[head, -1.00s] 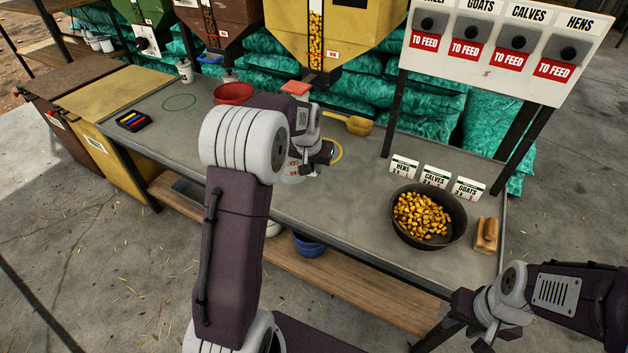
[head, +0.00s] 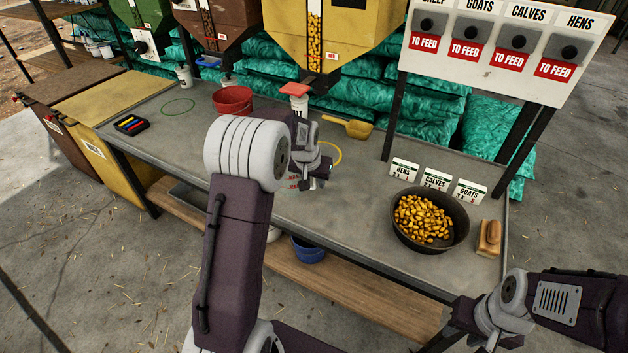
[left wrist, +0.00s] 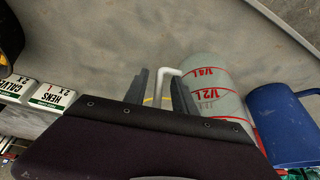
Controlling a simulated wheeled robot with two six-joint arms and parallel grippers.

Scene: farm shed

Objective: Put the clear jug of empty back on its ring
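The clear jug (left wrist: 215,100) with red 1/4 L and 1/2 L marks and a white handle (left wrist: 165,78) shows in the left wrist view. In the head view my arm hides most of it; only a bit with red marks (head: 293,184) shows. My left gripper (head: 318,183) is low over the bench beside it. In the wrist view its fingers (left wrist: 160,92) are apart, with the handle between them and gaps visible at the sides. A yellow ring (head: 336,151) lies on the bench just beyond the gripper; a green ring (head: 179,107) lies empty further left. My right gripper (head: 442,335) is low at the right, fingers unclear.
A blue vessel (left wrist: 282,125) stands close beside the jug. The bench (head: 365,215) also holds a red bucket (head: 232,101), a yellow scoop (head: 352,127), a dark pan of feed (head: 440,247), cards (head: 435,180) and a brush (head: 489,238). The bench is clear around the green ring.

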